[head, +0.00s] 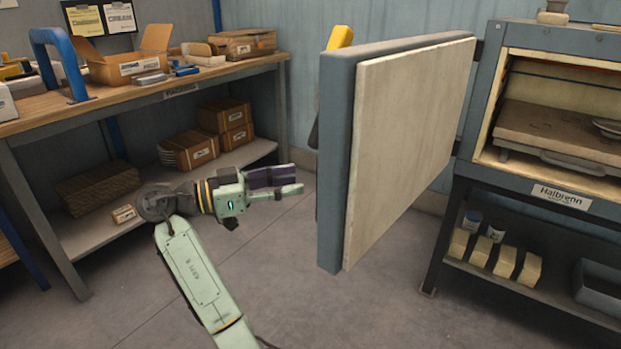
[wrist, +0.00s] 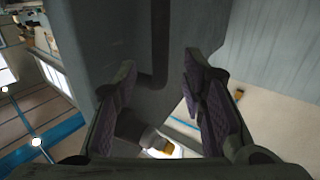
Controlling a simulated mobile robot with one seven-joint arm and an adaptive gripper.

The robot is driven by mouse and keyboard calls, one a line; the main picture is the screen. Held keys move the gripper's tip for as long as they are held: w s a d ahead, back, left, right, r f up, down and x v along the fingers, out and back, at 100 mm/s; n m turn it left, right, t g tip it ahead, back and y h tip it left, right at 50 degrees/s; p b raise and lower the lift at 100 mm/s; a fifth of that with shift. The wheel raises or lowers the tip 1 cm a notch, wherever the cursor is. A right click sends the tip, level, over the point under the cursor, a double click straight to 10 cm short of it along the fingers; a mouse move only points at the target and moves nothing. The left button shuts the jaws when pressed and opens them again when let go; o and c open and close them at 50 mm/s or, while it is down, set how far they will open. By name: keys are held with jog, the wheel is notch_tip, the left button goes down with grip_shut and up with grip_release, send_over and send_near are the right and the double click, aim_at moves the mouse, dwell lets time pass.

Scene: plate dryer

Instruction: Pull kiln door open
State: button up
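The kiln door (head: 410,130) stands swung far out from the kiln (head: 490,95). Its pale inner face shows in the head view, and its grey-blue edge points toward me. A dark handle-like part (head: 313,134) shows just past the door's left edge, mostly hidden. My gripper (head: 297,180) is left of the door's lower left edge, with its fingers pointing at the door. In the wrist view, the fingers (wrist: 160,78) are spread apart with nothing between them. A grey surface, probably the door's outer face (wrist: 205,30), fills the space ahead, with a dark vertical strip on it.
A workbench (head: 130,95) with boxes stands behind my arm at left. The kiln's chamber shows a shelf slab (head: 560,130). Yellow blocks (head: 503,262) and a grey bin (head: 597,285) sit on the rack below. The floor (head: 350,310) under the door is clear.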

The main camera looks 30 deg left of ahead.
jog(key=shift+v, duration=2.3)
